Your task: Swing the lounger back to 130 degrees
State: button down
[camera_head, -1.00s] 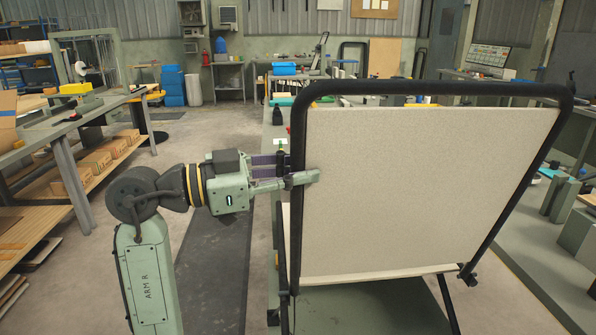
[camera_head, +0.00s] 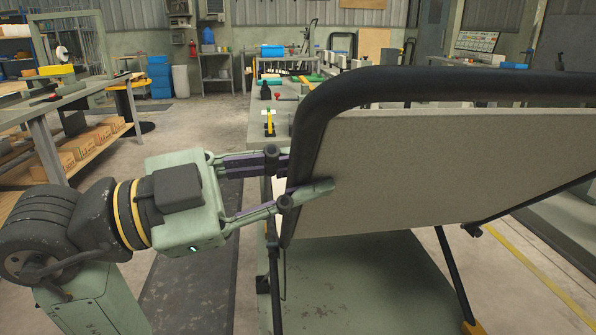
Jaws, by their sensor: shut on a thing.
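The lounger's back (camera_head: 430,165) is a pale panel in a black tube frame. It fills the right half of the head view and leans towards me at a slant, its top edge near the camera. My gripper (camera_head: 308,178) comes in from the left and is shut on the left side tube of the black frame (camera_head: 310,130). One finger lies over the near face of the panel's edge; the other finger's tip is hidden behind the tube. The black legs (camera_head: 452,275) stand below the panel. The lounger's seat is mostly hidden behind the back.
The lounger is over a green platform (camera_head: 350,290). A long workbench (camera_head: 265,125) with tools stands behind it. A wooden shelf bench (camera_head: 90,140) with boxes is at the left. Clear floor (camera_head: 200,120) lies between them.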

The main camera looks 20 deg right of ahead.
dwell(0.3)
jog(key=c, duration=1.5)
grip_release()
jog(key=a, duration=0.4)
jog(key=a+f, duration=0.1)
jog(key=a, duration=0.3)
jog(key=w+a, duration=0.1)
jog(key=a, duration=0.3)
jog(key=shift+w+f, duration=0.1)
jog(key=shift+f, duration=0.05)
